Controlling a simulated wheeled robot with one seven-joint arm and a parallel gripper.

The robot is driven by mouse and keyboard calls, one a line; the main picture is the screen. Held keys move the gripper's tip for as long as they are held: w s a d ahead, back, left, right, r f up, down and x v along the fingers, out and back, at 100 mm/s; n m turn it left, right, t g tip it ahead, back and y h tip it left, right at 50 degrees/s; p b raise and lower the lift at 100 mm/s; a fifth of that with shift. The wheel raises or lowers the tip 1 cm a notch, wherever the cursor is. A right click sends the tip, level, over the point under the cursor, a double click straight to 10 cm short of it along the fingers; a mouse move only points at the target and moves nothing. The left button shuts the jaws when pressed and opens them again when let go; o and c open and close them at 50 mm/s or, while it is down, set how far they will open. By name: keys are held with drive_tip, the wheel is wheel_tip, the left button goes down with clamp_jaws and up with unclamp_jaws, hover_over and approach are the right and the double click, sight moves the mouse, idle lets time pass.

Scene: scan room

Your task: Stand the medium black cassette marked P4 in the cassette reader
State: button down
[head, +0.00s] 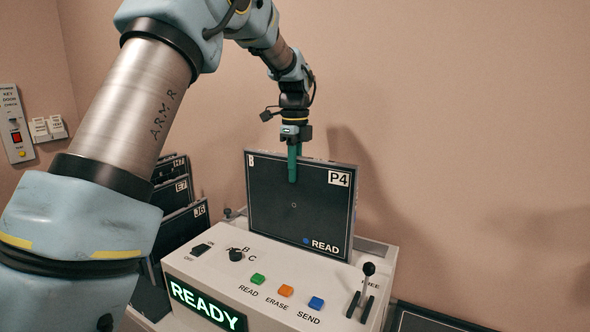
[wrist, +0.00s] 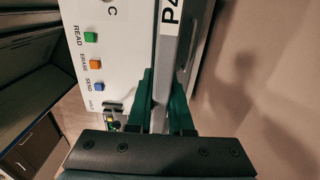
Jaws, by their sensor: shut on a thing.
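The black P4 cassette (head: 270,200) is upright in the head view, with its broad face to me, a white P4 label at top right and READ at lower right. My gripper (head: 292,165) is above it, its green fingers shut on the cassette's top edge near the middle. In the wrist view the cassette (wrist: 184,50) shows edge-on between the green fingers (wrist: 164,105). The cassette reader (head: 222,265) is the white console under it, with a lit READY display. The cassette's lower edge meets the back of the reader's top; I cannot tell how deep it sits.
A rack of other dark cassettes (head: 180,225), with labels such as E7 and J6, stands left of the reader. Green, orange and blue buttons (head: 286,291), a knob (head: 236,255) and a lever (head: 368,270) stick up from the reader's top. A dark panel (head: 425,320) lies at lower right.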

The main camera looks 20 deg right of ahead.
wheel_tip(320, 180, down, 9)
drive_tip(key=b, duration=0.4)
drive_tip(key=shift+b, duration=0.3)
idle(2.1)
drive_tip(key=c, duration=0.7)
unclamp_jaws()
drive_tip(key=shift+f, duration=0.1)
drive_tip(key=shift+c, duration=0.2)
drive_tip(key=shift+f, duration=0.1)
wheel_tip(320, 180, up, 11)
drive_tip(key=b, duration=0.2)
